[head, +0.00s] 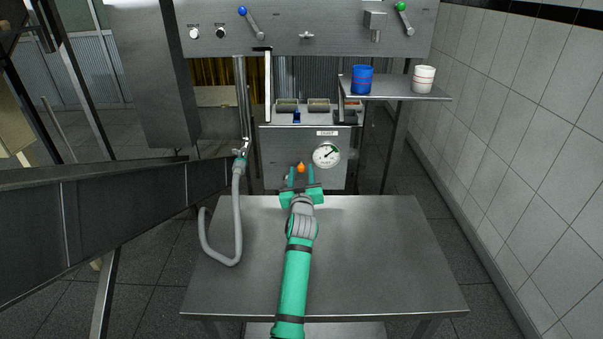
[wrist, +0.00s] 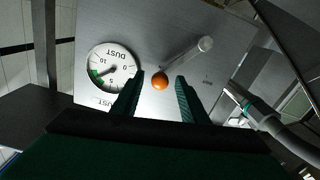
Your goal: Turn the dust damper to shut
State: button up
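The dust damper's lever is a pale bar with an orange knob (head: 301,167) on the grey front panel. In the wrist view the orange knob (wrist: 160,82) is at one end and a round pale end (wrist: 205,44) is at upper right. My gripper (head: 301,175) is open in front of the panel. In the wrist view its two green fingers (wrist: 161,82) stand on either side of the knob, with gaps visible on both sides. I cannot tell whether the fingertips reach as deep as the knob. The round DUST gauge (head: 326,154) is right of the knob.
A steel table (head: 370,260) lies under my arm. A grey hose (head: 238,215) hangs at left, near a large dark chute (head: 120,205). A blue cup (head: 361,79) and a white cup (head: 424,78) stand on a right shelf. Several small bins (head: 318,105) sit above the panel.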

jog(key=shift+w, duration=0.25)
grip_shut()
